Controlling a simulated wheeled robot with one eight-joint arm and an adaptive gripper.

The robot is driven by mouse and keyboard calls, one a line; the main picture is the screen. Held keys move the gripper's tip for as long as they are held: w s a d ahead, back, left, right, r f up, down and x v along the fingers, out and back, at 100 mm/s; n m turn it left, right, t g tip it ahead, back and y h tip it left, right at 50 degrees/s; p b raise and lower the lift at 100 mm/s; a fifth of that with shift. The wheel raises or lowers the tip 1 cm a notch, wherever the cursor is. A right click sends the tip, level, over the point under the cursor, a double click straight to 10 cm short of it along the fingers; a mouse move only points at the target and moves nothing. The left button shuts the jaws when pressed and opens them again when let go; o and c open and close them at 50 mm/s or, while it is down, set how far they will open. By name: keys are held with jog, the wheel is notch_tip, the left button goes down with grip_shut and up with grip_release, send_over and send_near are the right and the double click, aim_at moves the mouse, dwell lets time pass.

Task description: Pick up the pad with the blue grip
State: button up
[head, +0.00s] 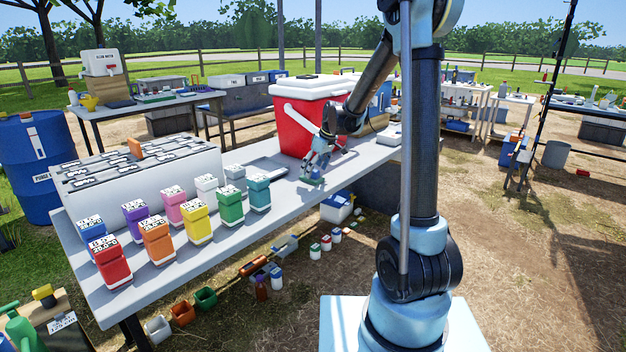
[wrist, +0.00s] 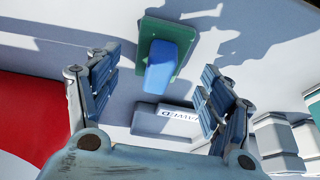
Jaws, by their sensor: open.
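The pad is a flat green plate with a blue block grip (wrist: 168,66) on top; in the wrist view it lies on the pale table, between and slightly beyond my finger ends. My gripper (wrist: 161,62) is open, with one finger on each side of the grip and no visible contact. In the head view my gripper (head: 316,170) is low over the table, right beside the red cooler. The green pad (head: 312,182) shows just under it near the table's front edge; the grip there is mostly hidden by the fingers.
The red cooler (head: 298,125) stands close behind my gripper. A shallow tray with a label (wrist: 165,122) lies near the pad. Several coloured bottles (head: 230,205) stand to the left, before a large grey-white box (head: 140,190). The table right of the pad looks mostly clear.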

jog(key=shift+x, duration=1.65)
jog(key=shift+w+a+r, duration=0.1)
jog(key=c, duration=1.1)
